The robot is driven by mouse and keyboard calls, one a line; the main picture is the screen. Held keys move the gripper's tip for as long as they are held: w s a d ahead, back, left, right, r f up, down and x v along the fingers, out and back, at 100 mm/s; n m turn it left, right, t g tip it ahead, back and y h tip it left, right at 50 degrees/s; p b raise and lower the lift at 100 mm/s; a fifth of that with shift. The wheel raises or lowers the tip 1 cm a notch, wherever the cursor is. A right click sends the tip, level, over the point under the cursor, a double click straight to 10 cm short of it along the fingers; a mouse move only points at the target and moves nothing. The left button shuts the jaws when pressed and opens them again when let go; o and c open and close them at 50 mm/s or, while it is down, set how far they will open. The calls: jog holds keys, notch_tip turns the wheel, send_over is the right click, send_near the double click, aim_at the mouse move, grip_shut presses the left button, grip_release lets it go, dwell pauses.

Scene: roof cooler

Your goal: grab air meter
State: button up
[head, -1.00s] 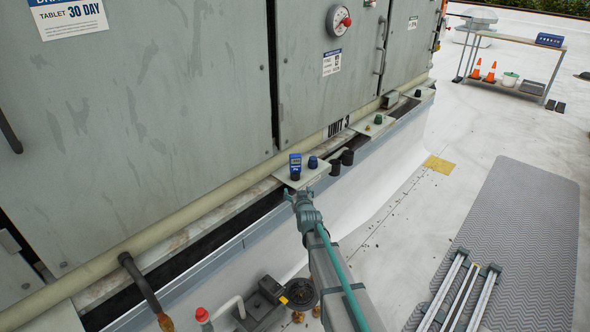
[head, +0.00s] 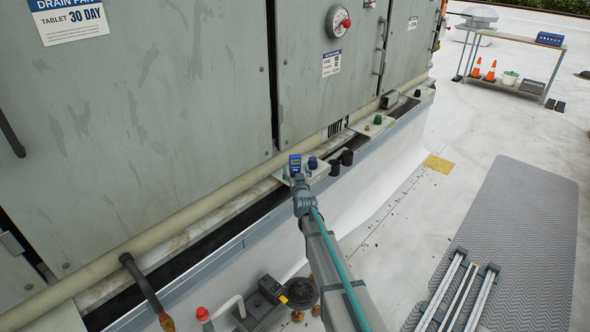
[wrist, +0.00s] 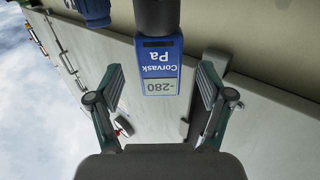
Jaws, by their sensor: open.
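The air meter (head: 295,161) is a small blue handheld device standing on a pale ledge plate at the foot of the grey cabinet. In the wrist view the blue meter (wrist: 160,68) appears upside down, with a grey display reading -280 and the words "Corvask Pa". My gripper (wrist: 160,82) is open, with one finger on each side of the meter and a visible gap on both sides. In the head view my gripper (head: 297,182) is right at the meter and hides its lower part.
A dark blue knob or cap (head: 312,163) stands just right of the meter. Black pipe elbows (head: 341,160) stick out further right. The grey cabinet (head: 180,100) rises behind. A grey mat (head: 520,215) and a shelf table (head: 510,45) are off to the right.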

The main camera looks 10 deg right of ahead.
aim_at(295, 167)
jog(key=w+p, duration=0.1)
jog(key=w, duration=0.3)
jog(key=c, duration=1.5)
jog(key=shift+o, duration=0.2)
jog(key=shift+r, duration=0.1)
